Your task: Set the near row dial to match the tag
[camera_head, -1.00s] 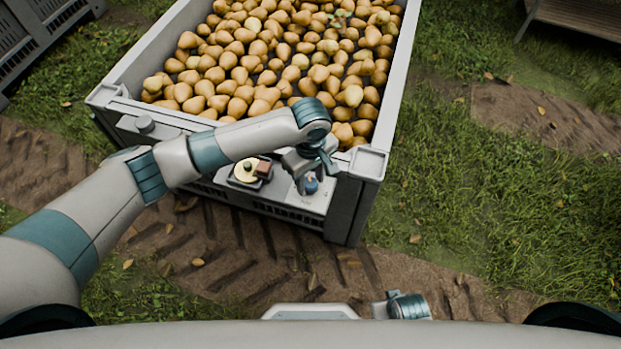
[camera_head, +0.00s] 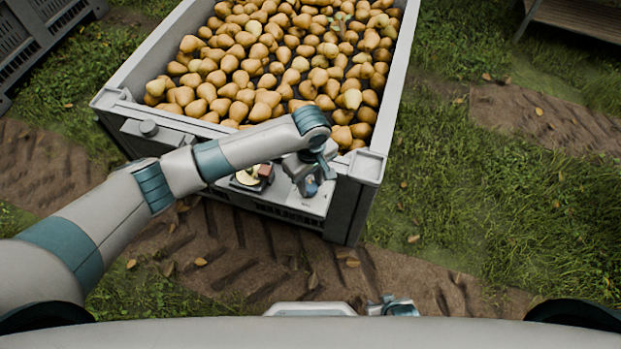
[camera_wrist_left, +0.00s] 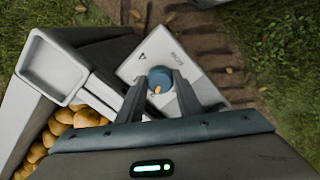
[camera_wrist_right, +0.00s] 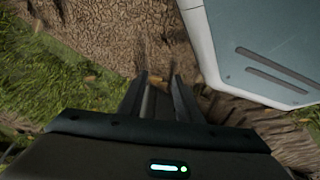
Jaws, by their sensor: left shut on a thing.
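The blue dial (camera_wrist_left: 160,79) has a small orange mark and sits on a pale panel (camera_wrist_left: 150,50) with dark lettering too small to read, at the crate's near right corner. My left gripper (camera_wrist_left: 160,84) is shut on the dial, one finger on each side. In the head view the dial (camera_head: 311,188) is partly hidden under the left gripper (camera_head: 311,181). I cannot pick out a tag with readable writing. My right gripper (camera_wrist_right: 160,80) is open and empty over bare soil, low by my base.
The grey crate (camera_head: 372,166) is full of pears (camera_head: 270,60).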

